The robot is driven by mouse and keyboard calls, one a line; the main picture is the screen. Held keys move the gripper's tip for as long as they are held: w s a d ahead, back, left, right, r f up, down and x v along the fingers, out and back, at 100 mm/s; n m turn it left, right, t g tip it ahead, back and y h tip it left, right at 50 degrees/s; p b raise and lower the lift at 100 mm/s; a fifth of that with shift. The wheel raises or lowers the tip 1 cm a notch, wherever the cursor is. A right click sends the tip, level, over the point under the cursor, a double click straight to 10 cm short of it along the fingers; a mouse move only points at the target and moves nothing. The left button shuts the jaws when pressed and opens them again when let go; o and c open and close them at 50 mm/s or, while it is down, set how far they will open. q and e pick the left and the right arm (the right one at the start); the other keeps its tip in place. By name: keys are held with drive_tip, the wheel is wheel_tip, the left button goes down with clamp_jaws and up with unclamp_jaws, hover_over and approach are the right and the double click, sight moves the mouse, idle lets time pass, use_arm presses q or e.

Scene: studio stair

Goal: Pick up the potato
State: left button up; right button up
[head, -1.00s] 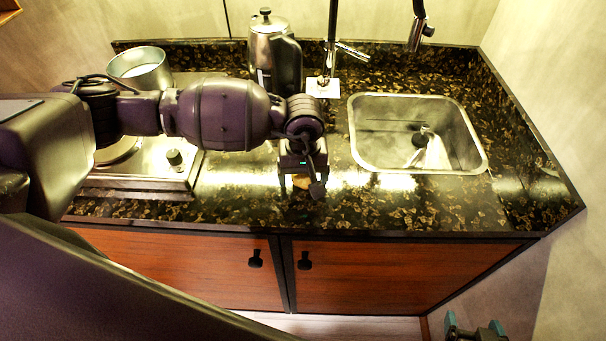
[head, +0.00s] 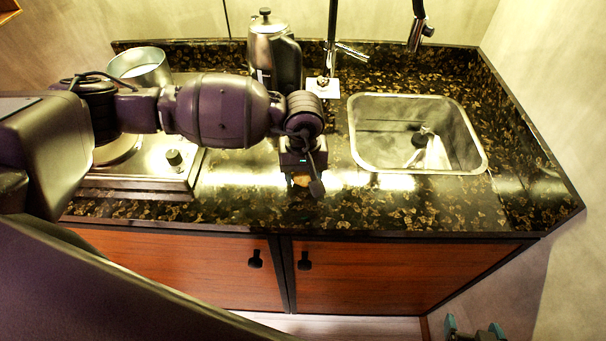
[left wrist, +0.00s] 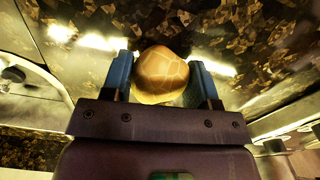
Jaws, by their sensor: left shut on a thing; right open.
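The potato (left wrist: 162,72) is a rounded yellow-brown lump between the two blue fingers of my left gripper (left wrist: 163,80) in the left wrist view. The fingers are shut on it. In the head view, my left gripper (head: 301,181) points down over the counter in front of the sink's left side, and a small part of the potato (head: 301,181) shows below it. I cannot tell whether the potato touches the counter. My right gripper (head: 475,330) is at the bottom right edge of the head view, open and empty, well below the counter.
The dark speckled counter (head: 400,205) is clear at the front. A metal sink (head: 365,155) lies to the right, with a faucet (head: 332,40) behind. A steel kettle (head: 268,45) stands at the back. A pot (head: 150,68) and a hob (head: 135,180) are at left.

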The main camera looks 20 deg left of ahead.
use_arm(q)
wheel_tip(320, 180, up, 18)
drive_tip(key=w+a+r+b, duration=0.2)
drive_tip(key=a+r, duration=0.1)
drive_tip(key=a, duration=0.5)
drive_tip(key=w+a+b, duration=0.3)
drive_tip(key=a+b, duration=0.2)
drive_tip(key=a, duration=1)
drive_tip(key=w+a+b, duration=0.4)
drive_tip(key=a+b, duration=0.1)
drive_tip(key=a, duration=1.1)
drive_tip(key=w+a+f+b, duration=0.1)
drive_tip(key=w+a+b, duration=0.3)
drive_tip(key=a, duration=1.2)
drive_tip(key=shift+w+b, duration=0.15)
drive_tip(key=shift+b, duration=0.3)
use_arm(e)
wheel_tip(320, 180, down, 15)
drive_tip(key=g, duration=0.1)
drive_tip(key=shift+s+a+f+n+g, duration=0.2)
drive_tip(key=shift+s+n+g, duration=0.1)
drive_tip(key=shift+s+g, duration=0.1)
